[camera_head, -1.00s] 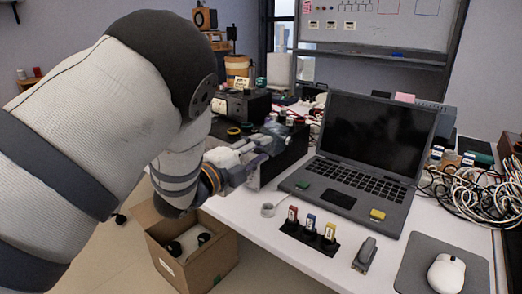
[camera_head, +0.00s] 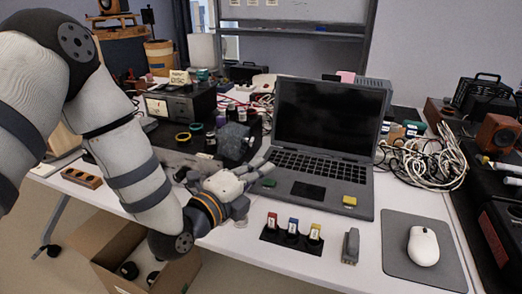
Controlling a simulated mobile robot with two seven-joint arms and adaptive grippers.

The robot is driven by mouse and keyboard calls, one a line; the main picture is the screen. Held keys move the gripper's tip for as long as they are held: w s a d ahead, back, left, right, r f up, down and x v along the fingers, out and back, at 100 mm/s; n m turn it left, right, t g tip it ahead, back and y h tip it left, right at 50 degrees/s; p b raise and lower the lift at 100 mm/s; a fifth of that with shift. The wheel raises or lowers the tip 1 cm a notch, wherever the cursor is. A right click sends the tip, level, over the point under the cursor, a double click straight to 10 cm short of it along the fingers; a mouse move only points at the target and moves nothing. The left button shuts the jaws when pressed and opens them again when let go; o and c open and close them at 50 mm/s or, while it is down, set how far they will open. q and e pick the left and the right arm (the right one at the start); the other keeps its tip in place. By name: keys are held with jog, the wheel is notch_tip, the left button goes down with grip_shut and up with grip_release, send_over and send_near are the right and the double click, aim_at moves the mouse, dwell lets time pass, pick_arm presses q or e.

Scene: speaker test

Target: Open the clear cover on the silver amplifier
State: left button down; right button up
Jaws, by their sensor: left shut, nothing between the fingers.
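My left gripper (camera_head: 261,164) is shut and empty. It is over the white table just left of the laptop, with its fingers pointing up and to the right. Behind it, a grey block-like thing (camera_head: 234,141) stands among dark equipment. A boxy dark device with a pale lit front panel (camera_head: 157,107) stands further back left, with a small lettered card (camera_head: 179,77) on top. I cannot clearly make out a silver amplifier or a clear cover; my gripper and forearm hide part of this area. My right gripper is not in view.
An open laptop (camera_head: 329,117) stands right of my gripper. In front are coloured labelled pieces on a black holder (camera_head: 291,240), a grey stapler-like thing (camera_head: 351,246) and a mouse (camera_head: 423,246) on a mat (camera_head: 399,267). Tangled cables (camera_head: 436,166) lie right. An open cardboard box (camera_head: 104,252) is below.

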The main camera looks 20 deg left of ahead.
aim_at(238, 142)
pick_arm(q)
jog(key=w+a, duration=0.2)
jog(key=w, duration=0.4)
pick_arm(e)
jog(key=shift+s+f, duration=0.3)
pick_arm(q)
jog(key=shift+w+r, duration=0.1)
